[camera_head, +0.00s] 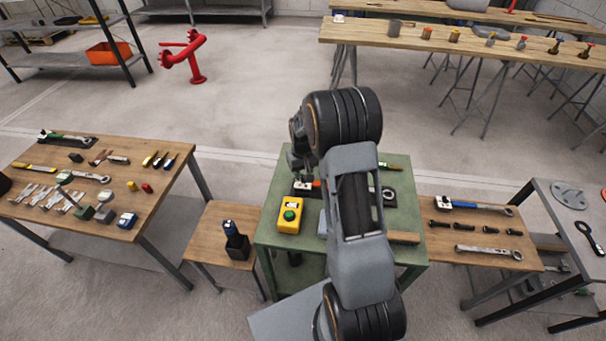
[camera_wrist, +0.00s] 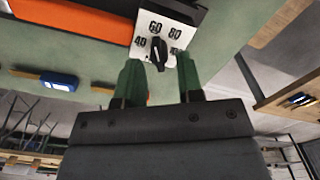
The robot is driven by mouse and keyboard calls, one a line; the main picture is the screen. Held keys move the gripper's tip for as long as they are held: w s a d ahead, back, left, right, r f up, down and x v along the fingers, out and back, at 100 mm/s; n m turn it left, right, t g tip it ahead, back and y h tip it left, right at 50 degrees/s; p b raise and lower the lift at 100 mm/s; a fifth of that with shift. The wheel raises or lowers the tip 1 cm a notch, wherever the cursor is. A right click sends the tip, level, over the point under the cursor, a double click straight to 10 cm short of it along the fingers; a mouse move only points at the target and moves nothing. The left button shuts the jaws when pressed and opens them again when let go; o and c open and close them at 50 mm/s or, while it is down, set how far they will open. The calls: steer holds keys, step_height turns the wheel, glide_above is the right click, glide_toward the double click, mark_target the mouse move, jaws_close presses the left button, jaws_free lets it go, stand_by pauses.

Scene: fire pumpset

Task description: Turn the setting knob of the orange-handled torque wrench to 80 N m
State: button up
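The torque wrench's orange handle (camera_wrist: 75,22) runs along the top left of the wrist view. At its end is a white dial plate (camera_wrist: 183,38) marked 40, 60 and 80, with another mark partly hidden. The black setting knob (camera_wrist: 158,54) has a white pointer line that appears to point near 60. My gripper (camera_wrist: 160,76) is open, its two green fingers apart on either side below the knob in the picture; I see no contact. In the head view, the wrench (camera_head: 316,184) lies on the green table, partly hidden by my arm.
On the green table (camera_head: 270,232) are a yellow box with a green button (camera_head: 290,214) and a wooden strip (camera_head: 404,237). A blue-handled wrench (camera_head: 470,206) lies on the right wooden table. The left wooden table (camera_head: 150,208) holds many tools.

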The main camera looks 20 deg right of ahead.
steer(key=shift+f, duration=0.7)
jaws_close()
